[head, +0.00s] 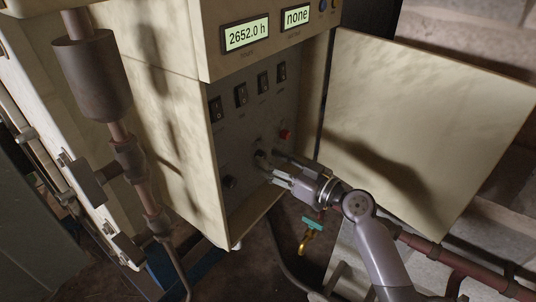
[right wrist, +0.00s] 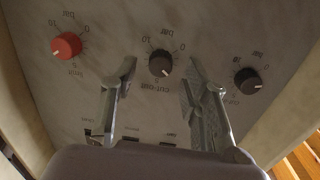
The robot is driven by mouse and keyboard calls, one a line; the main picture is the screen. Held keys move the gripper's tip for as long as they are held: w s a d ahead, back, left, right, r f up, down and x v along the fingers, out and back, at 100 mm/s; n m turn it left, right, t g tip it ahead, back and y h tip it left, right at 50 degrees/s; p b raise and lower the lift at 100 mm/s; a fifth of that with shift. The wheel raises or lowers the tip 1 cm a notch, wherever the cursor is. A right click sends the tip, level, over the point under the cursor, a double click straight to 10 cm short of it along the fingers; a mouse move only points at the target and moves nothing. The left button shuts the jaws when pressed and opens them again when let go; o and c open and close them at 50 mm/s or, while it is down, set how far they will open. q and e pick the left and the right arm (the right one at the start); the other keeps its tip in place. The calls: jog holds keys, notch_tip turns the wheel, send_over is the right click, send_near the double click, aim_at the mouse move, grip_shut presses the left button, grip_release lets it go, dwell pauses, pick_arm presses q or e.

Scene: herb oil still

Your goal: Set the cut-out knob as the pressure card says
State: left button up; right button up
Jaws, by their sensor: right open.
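The cut-out knob (right wrist: 160,64) is dark and round, on a grey panel, with a printed bar scale around it. It appears upside down in the right wrist view, with its pale mark toward the lower right. My right gripper (right wrist: 158,76) is open, one finger on each side of this knob, with visible gaps to it. In the head view the right gripper (head: 266,167) reaches the panel from the right and partly hides the knob. A red knob (right wrist: 66,45) and another dark knob (right wrist: 248,80) flank it. I cannot make out a pressure card. My left gripper is not in view.
The panel sits recessed in a cream cabinet, its door (head: 430,120) open to the right. Several rocker switches (head: 241,95) are above the knobs. The displays read 2652.0 h (head: 246,36) and none (head: 297,16). A teal-handled valve (head: 311,223) is below my right arm.

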jog(key=shift+x, duration=0.8)
jog(key=shift+c, duration=0.2)
grip_shut()
